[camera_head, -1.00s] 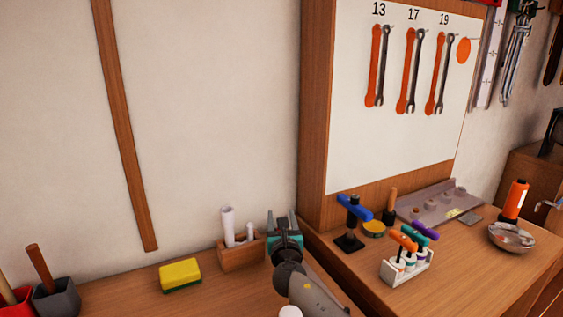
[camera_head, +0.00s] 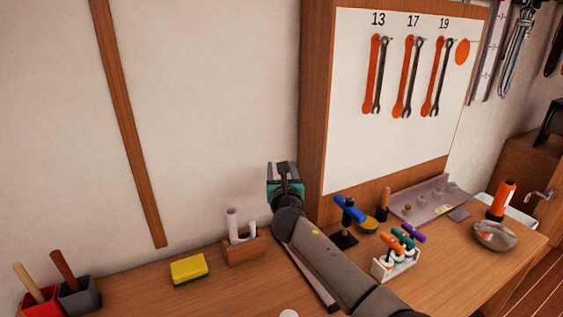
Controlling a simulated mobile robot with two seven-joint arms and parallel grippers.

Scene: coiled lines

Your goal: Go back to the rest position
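One arm comes in from the bottom right, so I take it as my right one. Its gripper (camera_head: 284,170) is raised in front of the pale wall, left of the wooden tool board. It points away from me, its two fingers look apart, and I see nothing held between them. My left gripper is not in view.
On the bench are a yellow sponge (camera_head: 189,269), a wooden holder with white rolls (camera_head: 243,250), red (camera_head: 38,303) and grey (camera_head: 79,296) pots, a white rack of colored-handled tools (camera_head: 396,264), a metal bowl (camera_head: 495,236) and an orange flashlight (camera_head: 502,201). Wrenches (camera_head: 376,75) hang above.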

